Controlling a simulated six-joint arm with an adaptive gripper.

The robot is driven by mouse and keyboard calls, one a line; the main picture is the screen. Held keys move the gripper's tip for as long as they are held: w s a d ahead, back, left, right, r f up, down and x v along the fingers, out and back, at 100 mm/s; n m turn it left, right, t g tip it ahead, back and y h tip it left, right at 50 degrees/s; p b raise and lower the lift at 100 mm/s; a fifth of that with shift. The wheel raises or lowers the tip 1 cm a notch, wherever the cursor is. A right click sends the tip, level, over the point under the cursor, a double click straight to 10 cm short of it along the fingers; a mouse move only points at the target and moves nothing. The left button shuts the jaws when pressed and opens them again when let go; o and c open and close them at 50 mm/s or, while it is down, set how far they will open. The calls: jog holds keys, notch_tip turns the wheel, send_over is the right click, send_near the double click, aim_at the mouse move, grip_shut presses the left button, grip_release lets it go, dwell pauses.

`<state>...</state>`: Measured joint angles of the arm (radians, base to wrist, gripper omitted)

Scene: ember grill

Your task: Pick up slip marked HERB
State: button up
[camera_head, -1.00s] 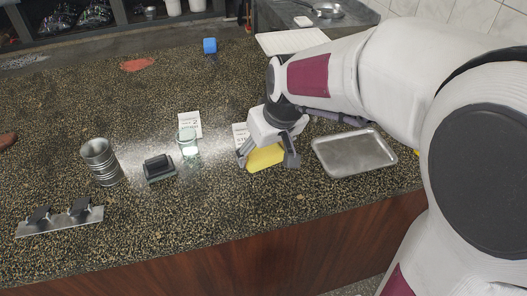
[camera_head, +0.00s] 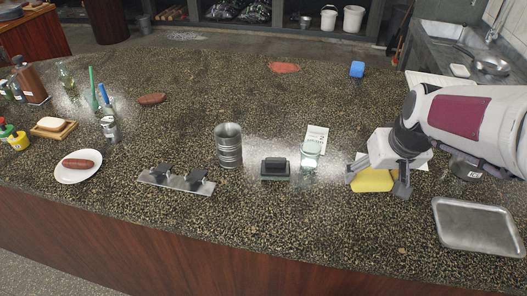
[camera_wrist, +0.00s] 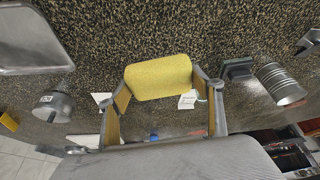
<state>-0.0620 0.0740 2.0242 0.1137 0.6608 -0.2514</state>
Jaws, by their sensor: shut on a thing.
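My gripper (camera_head: 376,186) is shut on a yellow sponge-like block (camera_head: 371,179), low over the counter. In the wrist view the yellow block (camera_wrist: 158,77) sits between the two fingers; I cannot tell whether it touches the counter. A white printed slip (camera_head: 318,134) lies left of my gripper, partly under a greenish glass (camera_head: 310,152). Part of another white paper (camera_head: 419,158) shows behind my gripper, mostly hidden by it. The print is too small to read, so I cannot tell which slip is marked HERB.
A metal tray (camera_head: 478,226) lies at right, with a round metal piece (camera_head: 465,170) behind it. Left of the glass are a dark block (camera_head: 275,168), a ribbed metal can (camera_head: 229,147) and a metal strip with clips (camera_head: 176,181). The counter behind is mostly clear.

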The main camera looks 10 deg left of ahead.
jog(key=w+a+r+n, duration=0.1)
jog(key=w+a, duration=1)
jog(key=a, duration=0.1)
send_over(270, 151)
jog(key=s, duration=0.1)
jog(key=shift+s+d+f+n+y, duration=0.15)
jog(key=shift+d+f+n+y, duration=0.15)
jog(key=shift+f, duration=0.45)
jog(key=shift+f, duration=3.15)
jog(key=shift+f, duration=1.9)
jog(key=shift+f, duration=0.15)
jog(key=o, duration=0.7)
